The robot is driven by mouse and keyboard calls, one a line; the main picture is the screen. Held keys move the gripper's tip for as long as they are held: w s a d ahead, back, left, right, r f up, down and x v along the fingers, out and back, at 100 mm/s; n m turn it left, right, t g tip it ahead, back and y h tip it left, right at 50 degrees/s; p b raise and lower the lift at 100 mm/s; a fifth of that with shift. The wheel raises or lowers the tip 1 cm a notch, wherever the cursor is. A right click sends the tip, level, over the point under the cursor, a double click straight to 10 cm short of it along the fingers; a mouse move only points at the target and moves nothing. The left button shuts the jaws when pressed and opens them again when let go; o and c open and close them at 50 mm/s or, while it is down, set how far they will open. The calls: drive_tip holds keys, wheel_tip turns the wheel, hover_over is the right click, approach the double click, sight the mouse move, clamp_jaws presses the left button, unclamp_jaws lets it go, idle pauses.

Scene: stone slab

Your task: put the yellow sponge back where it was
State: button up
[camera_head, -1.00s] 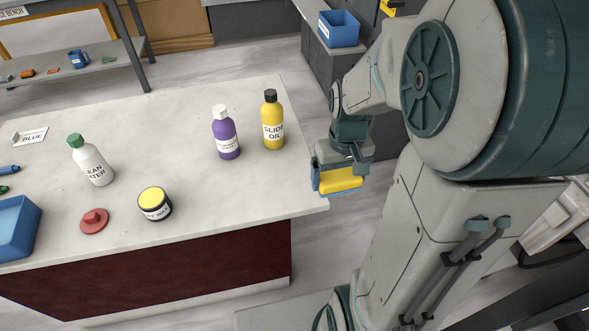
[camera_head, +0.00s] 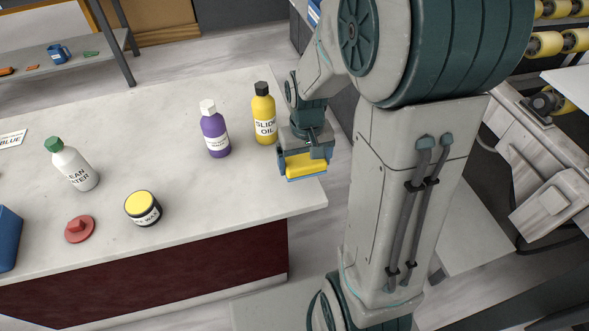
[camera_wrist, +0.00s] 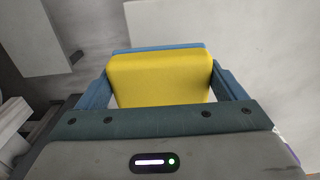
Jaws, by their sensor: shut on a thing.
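The yellow sponge (camera_head: 306,167) is held in my gripper (camera_head: 305,169), above the right end of the stone slab. In the wrist view the sponge (camera_wrist: 160,78) fills the space between the two blue fingers, with a blue edge along its far side. My gripper (camera_wrist: 160,85) is shut on it. The stone slab (camera_head: 190,100) lies below and to the left. I cannot tell how high the sponge is above the slab.
The yellow slide oil bottle (camera_head: 264,115) stands just left of my gripper, with a purple bottle (camera_head: 215,132) beside it. The slab's front right is clear.

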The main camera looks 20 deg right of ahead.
sight(295, 160)
drive_tip(key=shift+w+a+f, duration=0.45)
drive_tip(key=shift+w, duration=0.15)
drive_tip(key=shift+w+a+f, duration=0.45)
drive_tip(key=shift+w, duration=0.15)
drive_tip(key=shift+f+b, duration=0.3)
drive_tip(key=shift+f, duration=1.75)
drive_tip(key=shift+f, duration=0.2)
drive_tip(key=o, duration=0.8)
drive_tip(key=shift+c, duration=0.2)
drive_tip(key=shift+r, duration=0.15)
